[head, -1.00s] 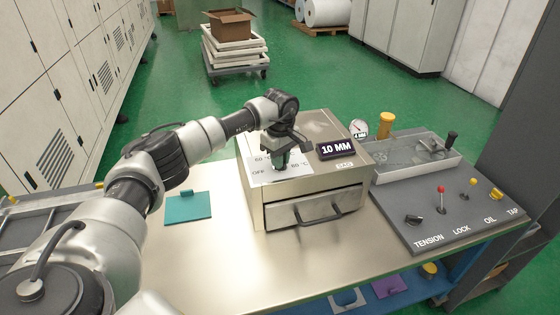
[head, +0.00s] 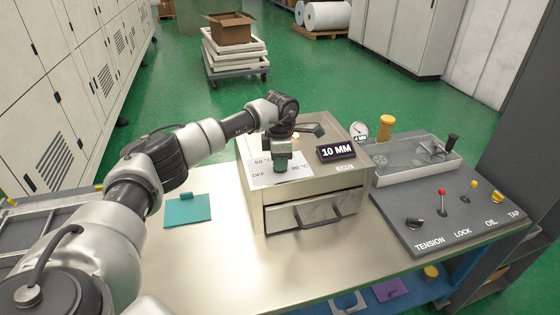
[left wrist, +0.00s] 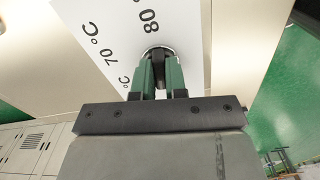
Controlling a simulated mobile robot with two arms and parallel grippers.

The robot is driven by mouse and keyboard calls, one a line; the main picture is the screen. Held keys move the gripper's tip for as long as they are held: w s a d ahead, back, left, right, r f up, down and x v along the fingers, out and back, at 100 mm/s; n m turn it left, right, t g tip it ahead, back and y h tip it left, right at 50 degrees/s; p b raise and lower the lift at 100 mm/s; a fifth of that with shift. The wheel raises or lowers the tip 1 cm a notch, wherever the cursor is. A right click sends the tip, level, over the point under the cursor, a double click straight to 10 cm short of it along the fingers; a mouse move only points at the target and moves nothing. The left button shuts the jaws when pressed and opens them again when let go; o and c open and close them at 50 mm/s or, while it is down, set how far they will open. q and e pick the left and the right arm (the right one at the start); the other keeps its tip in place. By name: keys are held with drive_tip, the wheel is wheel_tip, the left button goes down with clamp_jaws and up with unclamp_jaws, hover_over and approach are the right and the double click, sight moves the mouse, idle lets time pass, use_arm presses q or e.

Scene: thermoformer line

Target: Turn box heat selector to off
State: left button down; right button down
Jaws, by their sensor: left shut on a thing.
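The heat box (head: 328,187) is a beige metal case with a drawer on the table. On its top is a white label (head: 259,170) with "OFF", "60 °C" and "80 °C". In the left wrist view the label (left wrist: 112,35) shows "70 °C" and "80 °C". The dark round selector knob (left wrist: 158,54) sits on the label, mostly hidden by the fingers. My left gripper (head: 281,168) points down on the box top, and in the left wrist view its green fingers (left wrist: 158,72) are shut on the knob. Where the knob points cannot be told. My right gripper is not in view.
A "10 MM" display (head: 337,151) stands on the box beside my gripper. A grey panel (head: 440,215) with levers and a tray is to the right. A teal plate (head: 188,210) lies on the table at left. The front table is clear.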

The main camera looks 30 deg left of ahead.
use_arm(q)
drive_tip(key=shift+r+n, duration=0.1)
drive_tip(key=shift+n, duration=0.9)
drive_tip(key=c, duration=1.2)
unclamp_jaws()
drive_tip(key=shift+o, duration=0.2)
wheel_tip(320, 180, up, 11)
drive_tip(key=b, duration=0.2)
